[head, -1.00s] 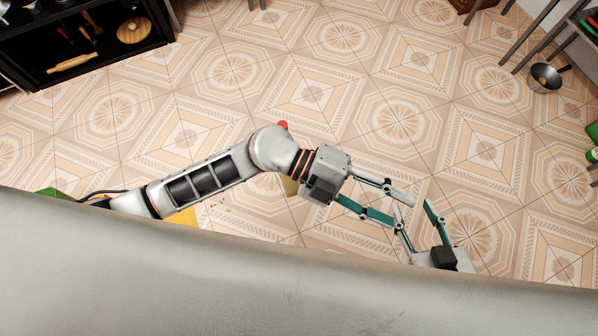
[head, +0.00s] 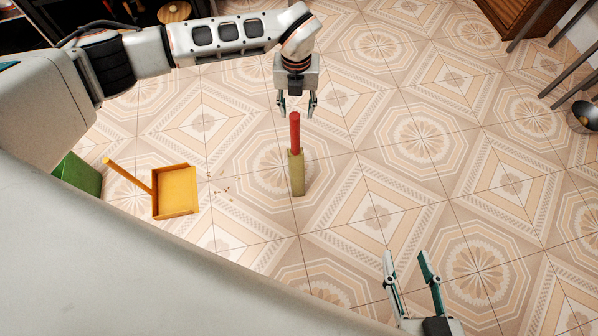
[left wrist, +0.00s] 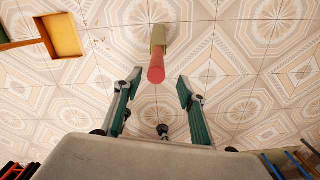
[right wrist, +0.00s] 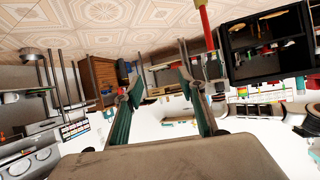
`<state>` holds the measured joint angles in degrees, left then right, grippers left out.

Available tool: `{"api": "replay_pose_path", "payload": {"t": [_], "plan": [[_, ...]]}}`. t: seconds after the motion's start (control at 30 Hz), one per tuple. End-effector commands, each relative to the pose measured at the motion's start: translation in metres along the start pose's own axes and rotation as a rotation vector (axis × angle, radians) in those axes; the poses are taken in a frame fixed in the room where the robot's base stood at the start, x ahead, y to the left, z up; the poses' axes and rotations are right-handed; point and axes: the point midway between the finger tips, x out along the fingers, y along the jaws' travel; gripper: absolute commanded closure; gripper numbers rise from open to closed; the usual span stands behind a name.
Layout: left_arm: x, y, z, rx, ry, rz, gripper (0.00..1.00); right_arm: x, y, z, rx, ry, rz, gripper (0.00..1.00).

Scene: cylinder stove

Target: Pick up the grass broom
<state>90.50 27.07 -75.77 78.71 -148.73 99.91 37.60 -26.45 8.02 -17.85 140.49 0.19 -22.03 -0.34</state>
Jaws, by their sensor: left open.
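The grass broom (head: 297,173) stands upright on the tiled floor, with a red handle on top and a straw-coloured brush below. It also shows in the left wrist view (left wrist: 157,68), its red handle end pointing towards the gap between the fingers. My left gripper (head: 297,107) is open and empty, right at the top of the handle; I cannot tell whether a finger touches it. My right gripper (head: 408,262) is apart from the broom, low in the head view, with its fingers spread and nothing between them.
An orange dustpan (head: 175,192) with a raised handle lies left of the broom. Small crumbs (head: 222,190) lie between them. A green box (head: 77,175) is at the left. A metal pan (head: 583,117) is at the far right.

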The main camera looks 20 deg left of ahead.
Motion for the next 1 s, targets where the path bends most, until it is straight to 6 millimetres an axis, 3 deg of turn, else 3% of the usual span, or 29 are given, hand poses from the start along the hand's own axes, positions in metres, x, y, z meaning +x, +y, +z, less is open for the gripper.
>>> {"api": "replay_pose_path", "payload": {"t": [0.1, 0.4, 0.57, 0.87, 1.0], "plan": [[0.022, 0.002, -0.004, 0.000, 0.012, 0.004, 0.59, 0.002, -0.003, 0.001, 0.020, 0.003, -0.005, 0.60], [0.052, 0.005, -0.006, 0.000, 0.016, 0.003, 0.59, 0.005, -0.009, -0.006, 0.066, 0.030, -0.016, 0.60], [0.077, 0.006, -0.008, 0.002, 0.018, 0.004, 0.59, 0.007, -0.029, 0.001, 0.193, 0.039, -0.046, 0.60], [0.074, 0.004, -0.002, 0.002, 0.003, -0.002, 0.59, 0.007, -0.035, -0.005, 0.240, 0.057, -0.056, 0.60], [0.074, 0.004, -0.002, 0.002, 0.004, -0.002, 0.93, 0.007, -0.035, -0.005, 0.239, 0.057, -0.056, 0.60]]}}
